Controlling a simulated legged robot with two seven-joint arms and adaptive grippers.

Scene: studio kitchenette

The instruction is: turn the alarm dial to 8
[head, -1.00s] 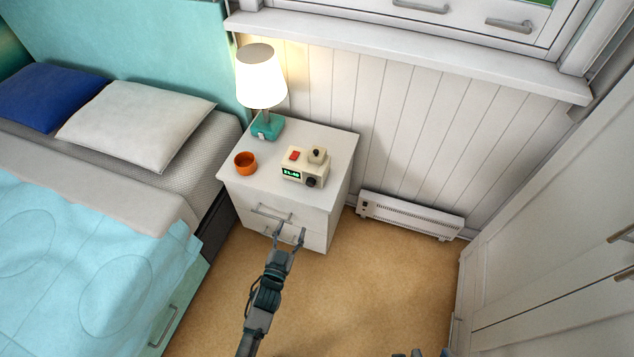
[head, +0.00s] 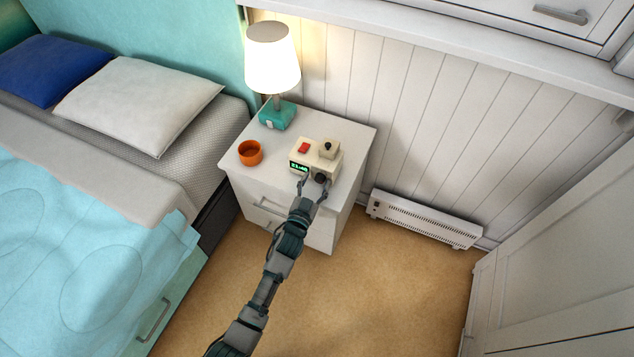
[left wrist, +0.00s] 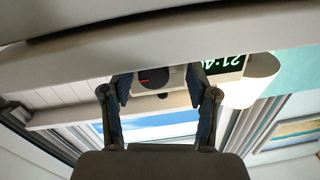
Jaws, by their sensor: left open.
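My right gripper is not in view.
An orange cup (head: 250,153) and a lamp with a teal base (head: 277,115) stand left of the clock on the nightstand. The bed (head: 110,200) is to the left, a white heater (head: 424,220) by the wall to the right. The floor in front is clear.

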